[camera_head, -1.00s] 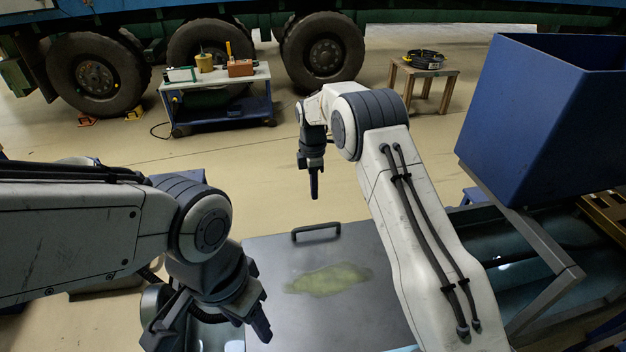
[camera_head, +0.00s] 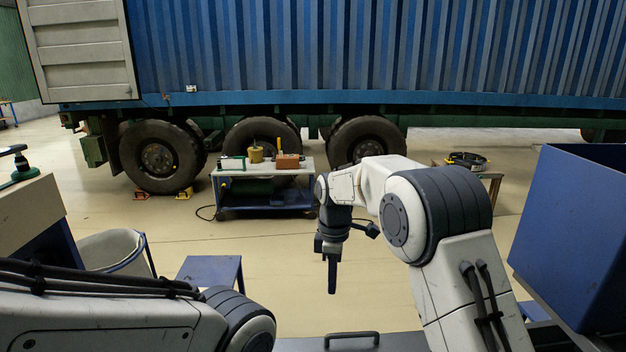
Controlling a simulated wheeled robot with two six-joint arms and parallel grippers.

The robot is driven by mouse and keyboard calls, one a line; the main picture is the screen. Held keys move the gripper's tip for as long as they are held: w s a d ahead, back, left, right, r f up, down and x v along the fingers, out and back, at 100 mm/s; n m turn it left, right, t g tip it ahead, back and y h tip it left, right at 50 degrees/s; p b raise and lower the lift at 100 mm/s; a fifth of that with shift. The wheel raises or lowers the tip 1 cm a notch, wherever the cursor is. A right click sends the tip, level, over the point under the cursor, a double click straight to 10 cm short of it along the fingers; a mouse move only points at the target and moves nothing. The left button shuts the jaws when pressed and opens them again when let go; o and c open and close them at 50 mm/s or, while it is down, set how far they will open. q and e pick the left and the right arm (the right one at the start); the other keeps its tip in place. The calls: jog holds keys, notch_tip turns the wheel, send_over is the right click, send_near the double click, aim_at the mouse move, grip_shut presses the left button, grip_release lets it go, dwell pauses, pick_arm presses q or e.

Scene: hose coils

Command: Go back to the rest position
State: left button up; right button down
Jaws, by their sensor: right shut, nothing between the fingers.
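My right gripper (camera_head: 332,278) hangs in front of my right arm, fingers pointing down, shut with nothing in it. It is above open floor, beyond the dark tray-like surface with a handle (camera_head: 351,337) at the bottom edge. My left arm shows only at the lower left, and its gripper is out of view. A dark hose coil (camera_head: 467,158) lies on a small wooden stand (camera_head: 494,178) behind my right arm, which hides part of the stand.
A wheeled cart (camera_head: 263,199) with a few items stands before a blue container truck (camera_head: 290,50). A blue bin (camera_head: 575,235) stands close at the right. A blue stool (camera_head: 210,270) and a grey bin (camera_head: 110,250) are at the left. The middle floor is clear.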

jog(key=s+a+r+m, duration=0.2)
jog(key=s, duration=0.6)
jog(key=s+a+r+m, duration=0.2)
jog(key=s, duration=0.5)
jog(key=s+d+f+m, duration=0.1)
jog(key=s+m, duration=0.1)
jog(key=s, duration=0.7)
jog(key=s+d+f+m+y+b, duration=0.1)
jog(key=s+d+m, duration=0.1)
jog(key=s, duration=0.7)
jog(key=shift+s+d+f+m+t, duration=0.2)
jog(key=shift+s+f+m+t, duration=0.15)
jog(key=shift+s+m+t, duration=0.05)
